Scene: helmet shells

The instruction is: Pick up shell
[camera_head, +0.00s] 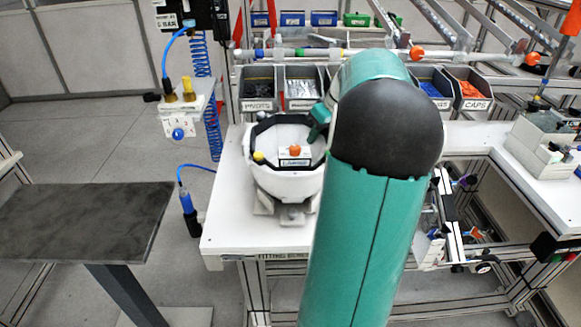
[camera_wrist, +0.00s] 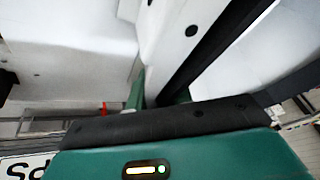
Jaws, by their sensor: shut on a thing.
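The white helmet shell (camera_head: 288,182) sits open side up on a light grey support (camera_head: 292,212) on the white bench. It has a black inner rim band, with a small label, an orange knob and a yellow knob showing inside. My gripper (camera_head: 318,122) is at the shell's right rim, mostly hidden behind my teal arm. In the wrist view the white shell wall (camera_wrist: 172,38) and black band run between the fingers of my gripper (camera_wrist: 157,95), which is shut on them. The fingertips are partly hidden by the gripper body.
The white bench (camera_head: 228,232) has grey bins, including one marked PIVOTS (camera_head: 258,88), along its back. A dark table (camera_head: 85,215) stands at the left with a bare top. A blue coiled hose and a hanging tool (camera_head: 190,212) are left of the bench.

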